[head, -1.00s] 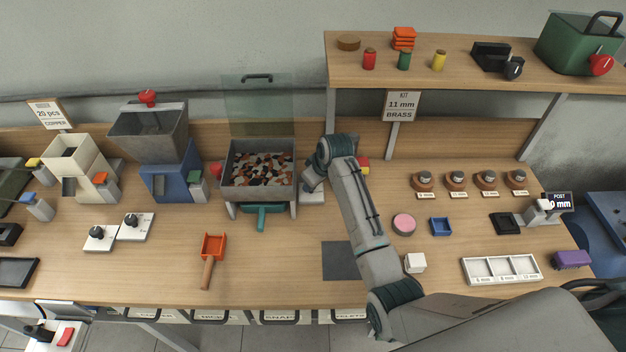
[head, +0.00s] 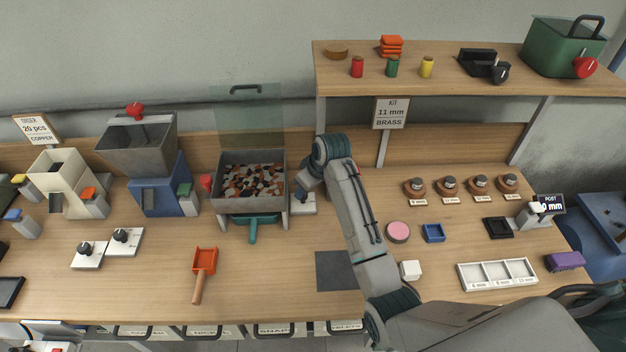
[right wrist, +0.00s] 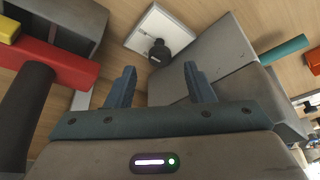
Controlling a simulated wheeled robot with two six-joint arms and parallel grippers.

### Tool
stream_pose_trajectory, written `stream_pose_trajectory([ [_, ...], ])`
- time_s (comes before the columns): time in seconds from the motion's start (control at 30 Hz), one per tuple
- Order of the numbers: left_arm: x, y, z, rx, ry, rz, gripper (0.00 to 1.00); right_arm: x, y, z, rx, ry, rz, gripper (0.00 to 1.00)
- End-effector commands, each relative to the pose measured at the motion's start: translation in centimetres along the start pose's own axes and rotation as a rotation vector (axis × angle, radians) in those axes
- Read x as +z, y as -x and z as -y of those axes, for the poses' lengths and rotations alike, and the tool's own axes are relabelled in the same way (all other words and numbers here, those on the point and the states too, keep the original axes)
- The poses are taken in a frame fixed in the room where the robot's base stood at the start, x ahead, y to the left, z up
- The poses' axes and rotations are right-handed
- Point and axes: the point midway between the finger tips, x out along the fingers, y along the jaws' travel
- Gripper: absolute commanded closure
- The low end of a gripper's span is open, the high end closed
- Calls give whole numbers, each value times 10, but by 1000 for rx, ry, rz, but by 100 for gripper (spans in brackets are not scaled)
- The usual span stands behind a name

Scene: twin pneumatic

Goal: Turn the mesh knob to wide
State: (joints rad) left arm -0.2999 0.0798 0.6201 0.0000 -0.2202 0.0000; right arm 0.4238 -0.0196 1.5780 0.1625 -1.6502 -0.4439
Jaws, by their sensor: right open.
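A black knob (right wrist: 158,50) stands on a white square plate (right wrist: 170,22) in the right wrist view. In the head view this plate (head: 304,208) lies just right of the grey bin (head: 221,184) of mixed pieces, and the knob is largely hidden by my wrist. My right gripper (right wrist: 160,70) is open, one finger to each side of the knob in the picture, with the knob beyond the fingertips and apart from them. In the head view the right gripper (head: 304,194) points down over the plate. The knob's setting is too small to read. My left gripper is not in view.
The bin's grey side and legs stand close left of the plate, with a teal handle (head: 258,226) in front. A red bar (right wrist: 60,68) with a yellow end is beside the gripper in the wrist view. Two other black-knob plates (head: 124,241) sit left. A dark mat (head: 335,271) lies in front.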

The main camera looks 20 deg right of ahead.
Motion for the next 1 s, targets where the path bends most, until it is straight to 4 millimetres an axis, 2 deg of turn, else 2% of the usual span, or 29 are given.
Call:
stream_pose_trajectory([
  [0.2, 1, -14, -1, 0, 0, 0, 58, 0, 43, -1, 5, 1, -5, 52],
  [0.4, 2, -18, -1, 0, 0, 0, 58, 0, 65, 0, 1, 0, -2, 52],
  [1.0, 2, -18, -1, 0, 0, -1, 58, 0, 70, 0, 1, -1, -1, 52],
])
